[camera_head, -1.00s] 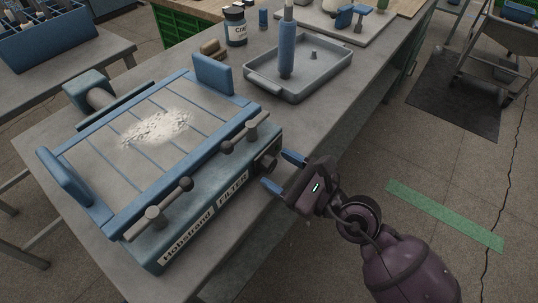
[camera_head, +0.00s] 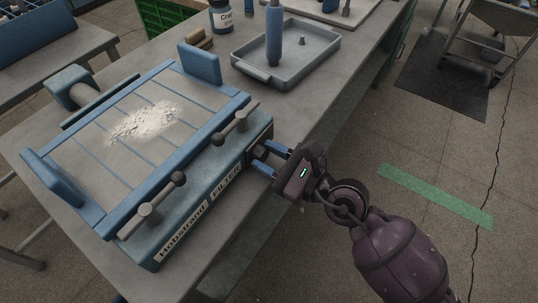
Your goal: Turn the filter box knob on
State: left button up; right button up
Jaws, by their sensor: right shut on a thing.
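The filter box (camera_head: 218,183) is a blue-grey box with a "FILTER" label on its front face, standing on the grey table. The knob's turn angle cannot be made out. My left gripper is not in view.
Two bar handles with dark ball ends (camera_head: 234,123) stick up along the box's front top edge. A dark jar (camera_head: 221,17) is at the back.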

jog(key=shift+r+m+p, duration=0.4)
jog(key=shift+m+p, duration=0.2)
jog(key=shift+p, duration=0.1)
jog(key=shift+w+m+p, duration=0.1)
jog(key=shift+m+p, duration=0.35)
jog(key=shift+m, duration=0.05)
jog(key=shift+m+p, duration=0.65)
jog(key=shift+m, duration=0.15)
jog(key=shift+f+m, duration=0.1)
jog(key=shift+m, duration=0.3)
jog(key=shift+f+m+p, duration=0.15)
jog(key=shift+m+p, duration=0.15)
jog(key=shift+p, duration=0.05)
jog(key=shift+f, duration=0.1)
jog(key=o, duration=0.8)
jog(key=shift+o, duration=0.6)
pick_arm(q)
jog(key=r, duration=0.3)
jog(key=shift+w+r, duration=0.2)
